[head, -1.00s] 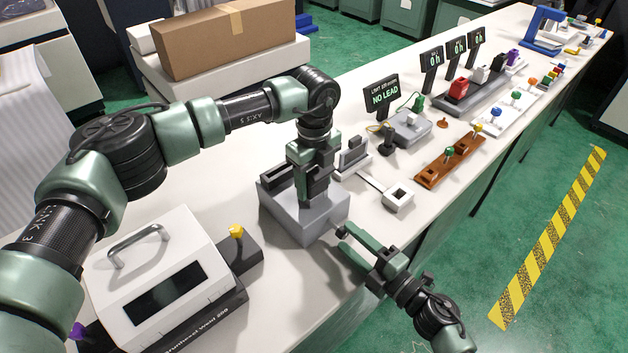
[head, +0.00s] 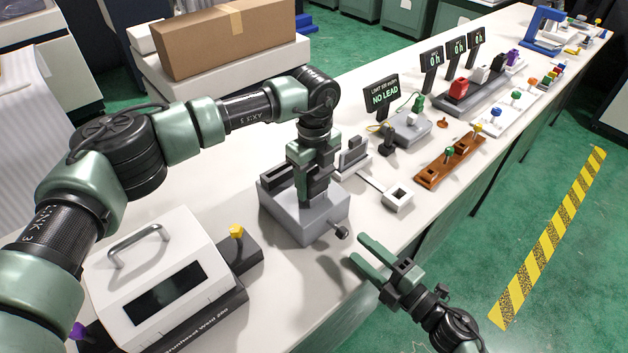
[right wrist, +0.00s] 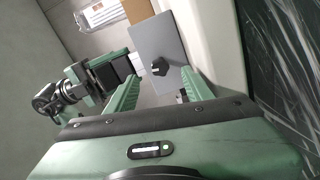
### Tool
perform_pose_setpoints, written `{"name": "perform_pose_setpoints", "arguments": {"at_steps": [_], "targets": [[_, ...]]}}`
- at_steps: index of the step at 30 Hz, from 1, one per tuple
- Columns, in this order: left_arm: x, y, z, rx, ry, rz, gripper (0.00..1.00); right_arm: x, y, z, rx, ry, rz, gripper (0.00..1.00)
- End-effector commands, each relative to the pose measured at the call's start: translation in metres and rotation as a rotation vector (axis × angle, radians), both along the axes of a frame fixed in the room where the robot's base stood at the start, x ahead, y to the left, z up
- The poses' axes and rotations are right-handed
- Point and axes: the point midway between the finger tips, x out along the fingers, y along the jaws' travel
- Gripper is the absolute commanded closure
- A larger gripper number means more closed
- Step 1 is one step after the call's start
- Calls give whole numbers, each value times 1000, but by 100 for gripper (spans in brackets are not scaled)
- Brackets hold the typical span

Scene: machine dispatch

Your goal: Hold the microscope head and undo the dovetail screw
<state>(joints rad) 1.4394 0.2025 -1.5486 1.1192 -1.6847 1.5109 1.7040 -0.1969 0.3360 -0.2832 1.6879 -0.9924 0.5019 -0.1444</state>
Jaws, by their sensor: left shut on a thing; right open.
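A grey block (head: 327,214) sits on the bench below my left gripper. My left gripper (head: 314,190) points down and is shut on a dark upright piece at the block's top, seemingly the microscope head; the fingers hide much of it. The dovetail screw's dark knob (head: 341,232) sticks out of the block's right face. In the right wrist view the black knob (right wrist: 160,67) shows on the grey face (right wrist: 172,50), ahead of the fingers. My right gripper (head: 358,251) is open and empty, a little apart from the knob; its spread fingers also show in the right wrist view (right wrist: 160,84).
A white case with a handle (head: 160,265) and a yellow knob (head: 236,231) stand left of the block. A white square socket piece (head: 398,199) and a brown rack (head: 436,174) lie to the right. The bench's front edge runs beneath my right gripper.

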Motion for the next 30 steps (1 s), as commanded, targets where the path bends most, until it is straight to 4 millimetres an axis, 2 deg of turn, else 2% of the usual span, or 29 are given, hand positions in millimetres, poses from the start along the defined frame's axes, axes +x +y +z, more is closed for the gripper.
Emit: {"name": "perform_pose_setpoints", "arguments": {"at_steps": [9, 10, 12, 23, 26, 30], "targets": [[0, 0, 1, -1, -1, 0, 100, 0, 0, 0, 0, 0, 0, 48], [0, 0, 1, -1, -1, 0, 37, 0, 0, 0, 0, 0, 0, 48], [0, 0, 1, -1, -1, 0, 20, 0, 0, 0, 0, 0, 0, 48], [0, 0, 3, -1, -1, 0, 20, 0, 0, 0, 0, 0, 0, 48], [1, 0, 13, -1, -2, 0, 20, 0, 0, 0, 0, 0, 0, 48], [1, 0, 39, -1, -5, 0, 20, 0, 0, 0, 0, 0, 0, 48]]}}
